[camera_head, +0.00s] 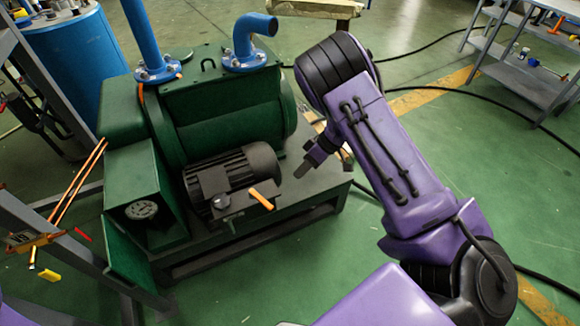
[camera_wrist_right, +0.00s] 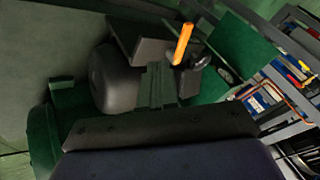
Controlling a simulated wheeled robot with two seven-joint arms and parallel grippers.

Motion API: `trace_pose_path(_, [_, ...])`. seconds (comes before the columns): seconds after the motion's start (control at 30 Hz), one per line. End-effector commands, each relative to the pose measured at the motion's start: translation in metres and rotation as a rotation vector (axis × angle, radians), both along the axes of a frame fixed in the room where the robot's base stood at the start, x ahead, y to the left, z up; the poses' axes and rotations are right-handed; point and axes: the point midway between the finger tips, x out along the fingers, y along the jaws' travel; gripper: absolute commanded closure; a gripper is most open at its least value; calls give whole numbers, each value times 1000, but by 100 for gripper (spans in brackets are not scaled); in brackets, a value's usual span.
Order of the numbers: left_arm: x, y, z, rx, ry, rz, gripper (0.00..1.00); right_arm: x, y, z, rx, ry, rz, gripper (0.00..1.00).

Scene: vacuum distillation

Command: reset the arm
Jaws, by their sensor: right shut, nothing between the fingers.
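My right arm (camera_head: 385,150), purple and black, reaches in from the lower right of the head view. Its gripper (camera_head: 304,170) hangs beside the right side of the green vacuum pump (camera_head: 215,110), apart from the black motor (camera_head: 232,175). The gripper is shut and holds nothing. The orange handle also shows on the motor's front in the head view (camera_head: 262,199). My left gripper is not in view.
A blue drum (camera_head: 75,50) stands at the back left. A grey rack (camera_head: 60,230) with tools is at the left edge. A metal shelf table (camera_head: 530,75) stands at the upper right. Black cables (camera_head: 440,90) lie on the green floor, which is mostly clear at the right.

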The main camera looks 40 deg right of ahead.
Motion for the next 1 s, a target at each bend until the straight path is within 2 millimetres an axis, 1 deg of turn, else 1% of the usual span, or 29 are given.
trace_pose_path(0.1, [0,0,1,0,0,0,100,-2,-4,6,1,0,-1,100])
trace_pose_path(0.33, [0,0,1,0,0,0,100,-2,-4,6,-5,-14,20,100])
trace_pose_path(0.37, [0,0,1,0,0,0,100,-1,-5,6,-14,-35,39,100])
trace_pose_path(0.4, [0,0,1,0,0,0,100,7,-5,7,-21,-96,36,100])
trace_pose_path(0.47, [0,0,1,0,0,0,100,17,-4,7,-17,-190,-19,100])
trace_pose_path(0.53, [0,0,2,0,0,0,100,28,5,4,-4,-304,-131,100])
trace_pose_path(0.6, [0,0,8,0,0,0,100,28,11,-2,-6,-382,-278,100])
trace_pose_path(0.67, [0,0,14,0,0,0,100,21,13,-11,-31,-414,-412,100])
trace_pose_path(0.77, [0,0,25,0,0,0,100,-13,13,-31,-118,-397,-641,100])
trace_pose_path(0.83, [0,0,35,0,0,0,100,-53,12,-46,-210,-335,-791,100])
trace_pose_path(0.87, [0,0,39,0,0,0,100,-75,12,-52,-256,-298,-853,100])
trace_pose_path(0.9, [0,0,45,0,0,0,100,-107,14,-58,-320,-236,-926,100])
trace_pose_path(0.97, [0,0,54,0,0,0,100,-157,18,-62,-417,-137,-1016,100])
trace_pose_path(1.0, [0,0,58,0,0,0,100,-185,21,-62,-466,-77,-1061,100])
